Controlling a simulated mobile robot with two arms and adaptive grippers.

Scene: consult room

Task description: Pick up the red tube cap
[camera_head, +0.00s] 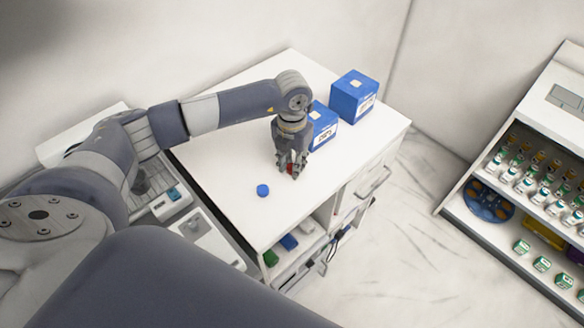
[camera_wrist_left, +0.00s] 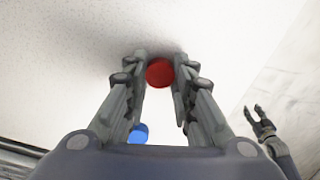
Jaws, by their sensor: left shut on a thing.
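The red tube cap (camera_wrist_left: 159,73) is between the fingertips of my left gripper (camera_wrist_left: 160,78), in the left wrist view. In the head view, my left gripper (camera_head: 291,168) points down at the white cabinet top, with a bit of the red cap (camera_head: 291,169) showing between its fingers. The left gripper is shut on the red cap, close to the white top; I cannot tell whether the cap still touches the surface. My right gripper (camera_wrist_left: 259,122) shows at the right of the left wrist view, its fingers apart and empty. It is not in the head view.
A blue cap (camera_head: 263,190) lies on the white cabinet top (camera_head: 225,150), left of the gripper; it also shows in the left wrist view (camera_wrist_left: 138,134). Two blue boxes (camera_head: 353,97) (camera_head: 322,127) stand behind the gripper. A rack of vials (camera_head: 535,180) stands at the right.

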